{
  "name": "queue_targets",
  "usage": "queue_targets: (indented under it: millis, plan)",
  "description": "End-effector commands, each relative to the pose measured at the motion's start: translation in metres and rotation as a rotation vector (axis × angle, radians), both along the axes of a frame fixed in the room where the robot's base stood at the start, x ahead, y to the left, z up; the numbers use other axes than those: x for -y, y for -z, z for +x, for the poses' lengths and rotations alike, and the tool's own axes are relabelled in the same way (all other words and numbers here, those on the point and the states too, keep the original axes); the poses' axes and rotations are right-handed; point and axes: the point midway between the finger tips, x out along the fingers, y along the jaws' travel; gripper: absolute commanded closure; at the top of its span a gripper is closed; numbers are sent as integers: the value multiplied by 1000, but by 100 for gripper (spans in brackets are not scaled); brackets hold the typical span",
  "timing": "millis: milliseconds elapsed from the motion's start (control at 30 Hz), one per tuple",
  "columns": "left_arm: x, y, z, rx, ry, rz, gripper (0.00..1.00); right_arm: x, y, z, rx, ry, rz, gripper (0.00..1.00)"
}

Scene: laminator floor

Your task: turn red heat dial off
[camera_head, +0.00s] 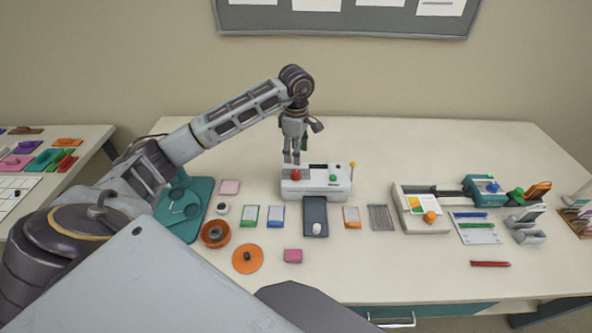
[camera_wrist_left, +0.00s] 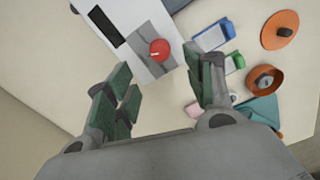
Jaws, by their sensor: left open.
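The white laminator (camera_head: 316,188) stands on the table near the middle of the head view. Its red heat dial (camera_head: 296,175) is on the left part of its front, and a green knob (camera_head: 333,178) is on the right part. My left gripper (camera_head: 292,160) points down just above and behind the red dial. In the left wrist view, my left gripper (camera_wrist_left: 165,95) is open and empty, and the red dial (camera_wrist_left: 160,49) lies beyond the fingertips, apart from them. My right gripper is not in view.
A dark tray (camera_head: 315,212) with a white mouse-like item lies in front of the laminator. Small coloured packs, an orange bowl (camera_head: 215,233) and an orange disc (camera_head: 248,258) lie to the left. A paper trimmer (camera_head: 408,222) stands to the right. The table behind the laminator is clear.

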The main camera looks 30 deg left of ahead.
Motion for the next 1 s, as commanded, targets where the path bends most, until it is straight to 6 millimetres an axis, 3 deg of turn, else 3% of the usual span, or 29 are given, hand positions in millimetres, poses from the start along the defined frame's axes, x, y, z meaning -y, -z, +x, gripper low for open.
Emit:
queue_targets:
  millis: [700, 1000]
  plan:
    - [1, 81, 0, -1, 0, -1, 46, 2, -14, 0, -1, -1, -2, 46]
    - [0, 91, 0, 0, 0, 0, 46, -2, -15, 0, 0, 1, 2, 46]
